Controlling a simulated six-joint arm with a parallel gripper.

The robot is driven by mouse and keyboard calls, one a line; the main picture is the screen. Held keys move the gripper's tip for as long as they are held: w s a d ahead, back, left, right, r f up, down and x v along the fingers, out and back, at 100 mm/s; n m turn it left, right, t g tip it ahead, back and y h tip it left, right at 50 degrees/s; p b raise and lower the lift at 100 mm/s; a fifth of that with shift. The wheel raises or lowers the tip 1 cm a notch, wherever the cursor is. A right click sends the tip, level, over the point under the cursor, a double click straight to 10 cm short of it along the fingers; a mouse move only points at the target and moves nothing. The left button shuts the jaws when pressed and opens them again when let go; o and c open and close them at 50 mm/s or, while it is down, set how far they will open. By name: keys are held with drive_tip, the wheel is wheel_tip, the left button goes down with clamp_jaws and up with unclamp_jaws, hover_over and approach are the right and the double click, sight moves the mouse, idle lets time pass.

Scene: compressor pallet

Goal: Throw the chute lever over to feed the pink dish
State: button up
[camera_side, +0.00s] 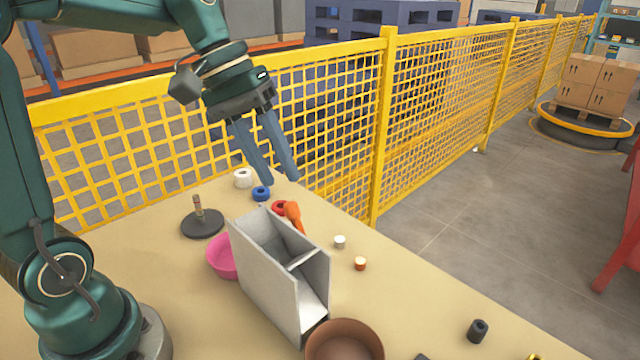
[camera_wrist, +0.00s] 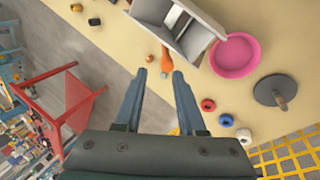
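The grey chute (camera_side: 275,283), an open box with a divider inside, stands on the table; it also shows in the wrist view (camera_wrist: 192,42). The orange lever (camera_side: 293,213) sticks out at its far end and shows in the wrist view (camera_wrist: 165,59). Which way it is thrown I cannot tell for sure. The pink dish (camera_side: 221,258) lies beside the chute, partly hidden by it in the side view, and shows whole in the wrist view (camera_wrist: 233,56). My gripper (camera_side: 280,181) is open and empty above the lever, apart from it; its fingers also show in the wrist view (camera_wrist: 158,73).
A brown dish (camera_side: 345,338) stands at the chute's near end. A dark disc with a peg (camera_side: 202,223) and white (camera_side: 243,178), blue (camera_side: 261,193) and red (camera_side: 279,207) rings lie near. Small cylinders lie right of the chute. A yellow fence (camera_side: 330,150) runs behind the table.

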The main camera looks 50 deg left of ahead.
sight(289, 204)
drive_tip(key=shift+a+f+x, duration=0.1)
drive_tip(key=shift+a+x, duration=0.1)
drive_tip(key=shift+x, duration=0.75)
drive_tip(key=shift+a+f+x, duration=0.1)
drive_tip(key=shift+a+x, duration=0.1)
drive_tip(key=shift+x, duration=0.8)
drive_tip(key=shift+a+x, duration=0.2)
drive_tip(key=shift+x, duration=0.75)
drive_tip(key=shift+c, duration=0.2)
clamp_jaws()
